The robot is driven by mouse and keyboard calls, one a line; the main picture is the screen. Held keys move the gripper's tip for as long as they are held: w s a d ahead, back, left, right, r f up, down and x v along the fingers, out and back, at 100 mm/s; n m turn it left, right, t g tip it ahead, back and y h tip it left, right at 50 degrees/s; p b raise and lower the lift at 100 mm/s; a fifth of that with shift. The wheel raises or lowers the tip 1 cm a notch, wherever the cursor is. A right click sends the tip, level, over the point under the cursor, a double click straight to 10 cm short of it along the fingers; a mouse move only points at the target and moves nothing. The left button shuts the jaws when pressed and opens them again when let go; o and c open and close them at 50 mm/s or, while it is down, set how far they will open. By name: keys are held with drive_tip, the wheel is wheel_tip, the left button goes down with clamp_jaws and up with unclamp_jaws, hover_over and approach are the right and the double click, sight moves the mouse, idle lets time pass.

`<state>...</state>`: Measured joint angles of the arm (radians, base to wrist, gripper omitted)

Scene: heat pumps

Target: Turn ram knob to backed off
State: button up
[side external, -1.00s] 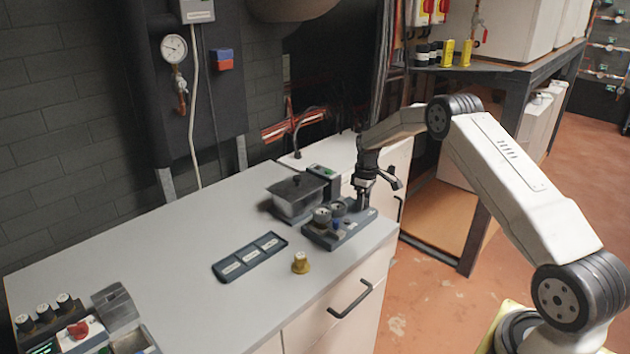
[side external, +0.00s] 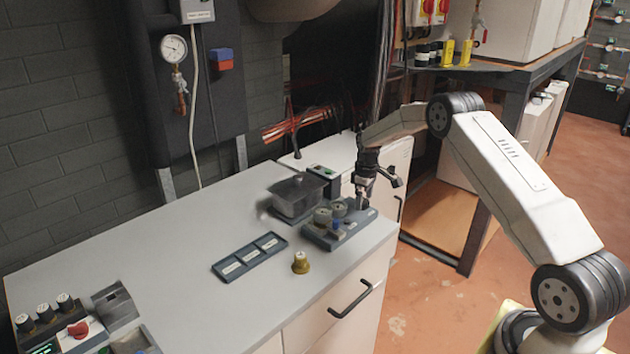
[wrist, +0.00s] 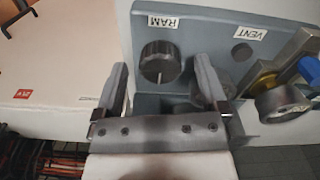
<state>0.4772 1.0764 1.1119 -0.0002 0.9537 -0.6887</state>
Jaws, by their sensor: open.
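The ram knob (wrist: 160,62) is a dark round ribbed knob with a pale line, beside the RAM label (wrist: 162,21) on a grey-blue panel (wrist: 205,30). The fingers are apart and hold nothing. I cannot tell how deep they reach around the knob. In the side view my gripper (side external: 363,198) is over the right end of the panel (side external: 318,239), and hides the ram knob there.
A VENT label (wrist: 250,33), a brass fitting with a blue handle (wrist: 309,68) and a grey round knob (wrist: 283,102) are on the panel. A lidded metal box (side external: 296,195) stands behind it. A labelled tray (side external: 249,257) and brass knob (side external: 301,263) lie to the left.

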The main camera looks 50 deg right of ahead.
sight(364, 201)
drive_tip(key=shift+r, duration=3.6)
drive_tip(key=shift+a+r, duration=0.2)
drive_tip(key=shift+a, duration=0.35)
drive_tip(key=s+a+r+m+t, duration=0.15)
drive_tip(key=s+a, duration=0.25)
drive_tip(key=a, duration=0.4)
drive_tip(key=s+a+r, duration=0.2)
drive_tip(key=s+a, duration=0.3)
drive_tip(key=a, duration=0.4)
drive_tip(key=s+a, duration=0.4)
drive_tip(key=s, duration=0.3)
drive_tip(key=s+a+f+t, duration=0.1)
drive_tip(key=s+a, duration=0.4)
drive_tip(key=s, duration=0.3)
drive_tip(key=shift+m, duration=0.45)
